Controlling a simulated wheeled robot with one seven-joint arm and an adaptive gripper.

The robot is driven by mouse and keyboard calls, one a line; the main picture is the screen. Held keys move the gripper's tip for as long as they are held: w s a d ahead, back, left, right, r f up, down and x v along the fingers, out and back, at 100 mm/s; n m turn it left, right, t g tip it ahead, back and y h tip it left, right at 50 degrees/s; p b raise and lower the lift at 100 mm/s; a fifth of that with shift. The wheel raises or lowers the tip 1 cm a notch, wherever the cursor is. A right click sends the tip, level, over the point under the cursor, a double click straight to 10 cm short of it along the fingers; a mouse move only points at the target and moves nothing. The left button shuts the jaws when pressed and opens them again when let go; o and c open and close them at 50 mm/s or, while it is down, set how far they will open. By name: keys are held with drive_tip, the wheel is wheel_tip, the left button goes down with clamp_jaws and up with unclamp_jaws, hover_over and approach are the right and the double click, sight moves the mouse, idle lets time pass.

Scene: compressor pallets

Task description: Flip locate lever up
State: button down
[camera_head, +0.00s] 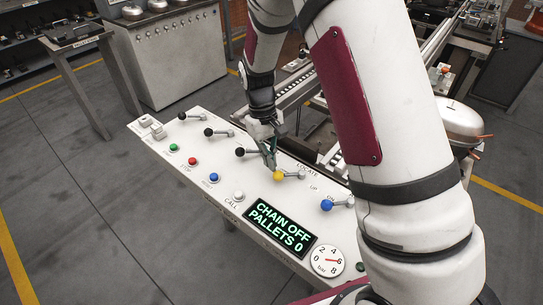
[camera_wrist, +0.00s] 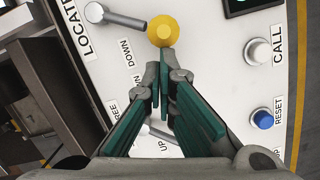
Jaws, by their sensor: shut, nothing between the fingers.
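The locate lever has a yellow ball knob (camera_head: 279,175) and a grey arm on the sloped white panel, beside the LOCATE lettering. In the head view the knob points left from its pivot. The wrist view also shows the yellow knob (camera_wrist: 163,32), with the lever's metal arm (camera_wrist: 122,20) running to the upper left and DOWN lettering close by. My gripper (camera_head: 270,164) is shut and empty, just behind and left of the knob. In the wrist view my gripper's fingertips (camera_wrist: 161,68) are together just below the knob; I cannot tell whether they touch it.
The white panel (camera_head: 225,210) also bears black-knobbed levers (camera_head: 239,152) to the left and a blue-knobbed lever (camera_head: 327,206) to the right. Coloured buttons, a display reading CHAIN OFF, PALLETS 0 (camera_head: 279,227) and a gauge (camera_head: 326,261) lie nearer. A conveyor (camera_head: 300,95) runs behind.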

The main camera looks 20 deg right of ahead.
drive_tip(key=shift+s, duration=0.1)
drive_tip(key=s+n, duration=0.1)
drive_tip(key=s+n+p, duration=0.1)
drive_tip(key=n, duration=0.1)
drive_tip(key=shift+s+a+h+p, duration=0.2)
drive_tip(key=shift+a+h+p, duration=0.1)
drive_tip(key=shift+a, duration=0.1)
drive_tip(key=s+n, duration=0.1)
drive_tip(key=n, duration=0.1)
drive_tip(key=s+n+p, duration=0.1)
drive_tip(key=shift+s+r+n+t+h+p, duration=0.1)
drive_tip(key=shift+s+n+t+h+p, duration=0.2)
drive_tip(key=shift+s+n+t, duration=0.1)
drive_tip(key=s+n, duration=0.1)
drive_tip(key=s+n+p, duration=0.1)
drive_tip(key=n, duration=0.1)
drive_tip(key=shift+s+d+t, duration=0.2)
drive_tip(key=shift+d+t, duration=0.1)
drive_tip(key=shift+d, duration=0.05)
drive_tip(key=shift+s+d+n+t+h+p, duration=0.15)
drive_tip(key=shift+s+d+n+p, duration=0.25)
drive_tip(key=shift+n, duration=0.45)
drive_tip(key=shift+s+d+n+t+h+p, duration=0.2)
drive_tip(key=shift+s+n, duration=0.25)
drive_tip(key=shift+n, duration=0.4)
